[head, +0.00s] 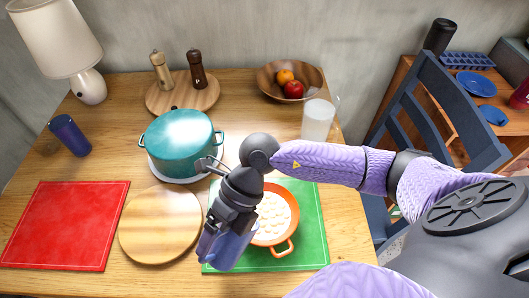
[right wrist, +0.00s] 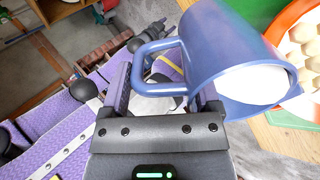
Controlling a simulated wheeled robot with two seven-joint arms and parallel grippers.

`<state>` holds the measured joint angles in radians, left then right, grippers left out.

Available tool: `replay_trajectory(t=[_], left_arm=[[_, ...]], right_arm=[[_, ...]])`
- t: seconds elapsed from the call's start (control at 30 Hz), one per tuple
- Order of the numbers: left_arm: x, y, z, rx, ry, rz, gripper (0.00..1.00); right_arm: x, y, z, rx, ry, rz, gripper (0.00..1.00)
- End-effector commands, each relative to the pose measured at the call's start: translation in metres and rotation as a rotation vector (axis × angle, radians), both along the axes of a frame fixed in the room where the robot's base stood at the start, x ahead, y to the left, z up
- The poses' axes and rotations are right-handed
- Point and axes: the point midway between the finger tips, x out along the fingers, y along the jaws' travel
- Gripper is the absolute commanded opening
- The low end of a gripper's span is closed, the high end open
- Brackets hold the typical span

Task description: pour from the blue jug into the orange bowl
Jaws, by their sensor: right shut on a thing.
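The blue jug (head: 225,250) is held in my right gripper (head: 229,226), low in the head view at the bowl's left edge. In the right wrist view the jug (right wrist: 225,45) shows its handle between the fingers (right wrist: 160,85) and a white surface in its mouth. The jug looks tilted there; I see no stream. The orange bowl (head: 292,205) has a looped handle and holds several pale round pieces. It sits on the green mat, partly hidden by my right arm and jug. Its rim (right wrist: 290,25) also shows in the right wrist view. My left gripper is out of view.
The green mat (head: 312,240) lies under the bowl. Left of it are a round wooden board (head: 160,225), a red mat (head: 65,225) and a teal pot (head: 180,135). A white cup (head: 318,120) and wooden fruit bowl (head: 268,85) stand behind. A blue chair (head: 430,110) is at right.

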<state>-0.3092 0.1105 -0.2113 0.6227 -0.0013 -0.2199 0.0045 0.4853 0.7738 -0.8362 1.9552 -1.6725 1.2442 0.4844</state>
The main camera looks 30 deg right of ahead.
Motion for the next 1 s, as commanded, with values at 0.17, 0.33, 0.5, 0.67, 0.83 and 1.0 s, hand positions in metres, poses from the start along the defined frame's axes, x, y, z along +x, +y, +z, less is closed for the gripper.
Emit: replay_trajectory(t=[0.17, 0.33, 0.5, 0.67, 0.83, 1.0], left_arm=[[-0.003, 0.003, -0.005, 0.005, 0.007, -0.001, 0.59], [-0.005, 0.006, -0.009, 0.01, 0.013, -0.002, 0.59], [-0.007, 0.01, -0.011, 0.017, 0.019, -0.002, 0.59], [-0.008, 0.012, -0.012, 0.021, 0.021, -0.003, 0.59], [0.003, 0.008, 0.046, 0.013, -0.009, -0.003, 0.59], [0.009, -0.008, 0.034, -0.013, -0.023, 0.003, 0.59]], right_arm=[[0.001, -0.002, 0.0, 0.021, 0.005, -0.001, 0.0], [0.001, -0.003, 0.0, 0.041, 0.01, 0.0, 0.0], [0.001, -0.004, 0.0, 0.056, 0.015, -0.001, 0.0], [0.001, -0.004, 0.001, 0.063, 0.017, 0.0, 0.0], [-0.005, 0.018, 0.016, -0.138, -0.055, 0.008, 0.0], [-0.007, 0.025, -0.015, -0.223, -0.07, -0.002, 0.0]])
